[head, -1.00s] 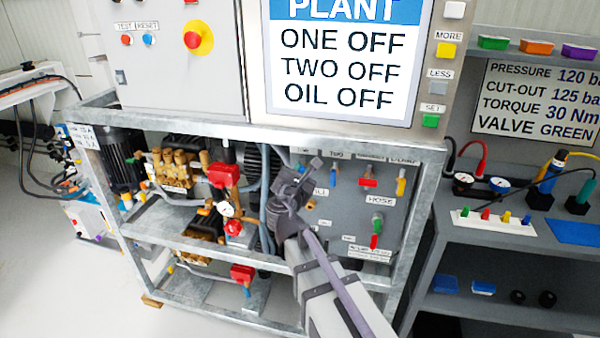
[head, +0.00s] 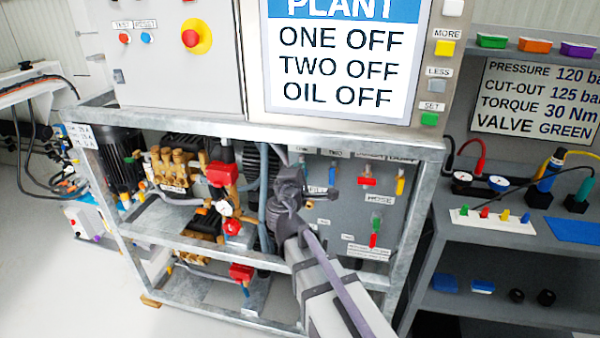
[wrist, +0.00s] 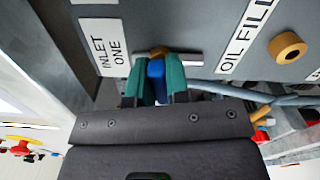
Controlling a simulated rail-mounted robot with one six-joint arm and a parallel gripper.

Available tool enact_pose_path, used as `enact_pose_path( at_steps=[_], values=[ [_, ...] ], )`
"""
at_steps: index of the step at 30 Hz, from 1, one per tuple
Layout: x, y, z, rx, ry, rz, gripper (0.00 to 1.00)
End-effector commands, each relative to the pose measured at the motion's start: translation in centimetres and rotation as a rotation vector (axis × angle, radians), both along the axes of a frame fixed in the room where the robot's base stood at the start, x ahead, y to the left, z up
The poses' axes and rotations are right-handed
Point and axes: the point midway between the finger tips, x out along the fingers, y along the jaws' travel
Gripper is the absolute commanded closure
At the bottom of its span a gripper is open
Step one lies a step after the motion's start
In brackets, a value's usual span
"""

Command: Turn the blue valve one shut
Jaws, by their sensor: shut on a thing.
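The blue valve one handle (wrist: 156,69) shows in the wrist view, beside the INLET ONE label (wrist: 104,47) on the grey panel. My gripper (wrist: 155,82) has its two green-padded fingers on either side of the blue handle and is shut on it. A brass fitting shows just behind the handle at the panel. In the head view my gripper (head: 290,188) is at the left part of the grey panel and hides this valve and its handle. The handle's exact angle to its pipe is hard to tell.
Another blue handle (head: 333,174) is just right on the panel, with a red handle (head: 367,181) and a yellow handle (head: 400,183) beyond. Red valves and brass pumps (head: 174,166) sit to the left. Frame bars (head: 270,133) run above and below. A shelf stands right.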

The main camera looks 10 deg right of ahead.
Motion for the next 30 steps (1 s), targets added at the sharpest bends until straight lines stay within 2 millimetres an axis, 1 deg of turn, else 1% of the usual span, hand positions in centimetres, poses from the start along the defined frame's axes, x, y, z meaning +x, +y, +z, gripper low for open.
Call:
enact_pose_path(
  at_steps=[6,12,29,30],
  values=[
    [-0.06,0.00,-0.12,0.123,-0.063,0.001,1.00],
    [-0.06,0.00,-0.15,0.192,-0.099,0.000,1.00],
    [-0.06,-0.01,-0.17,0.224,-0.115,0.000,1.00],
    [-0.06,-0.01,-0.17,0.224,-0.115,0.000,0.82]
  ],
)
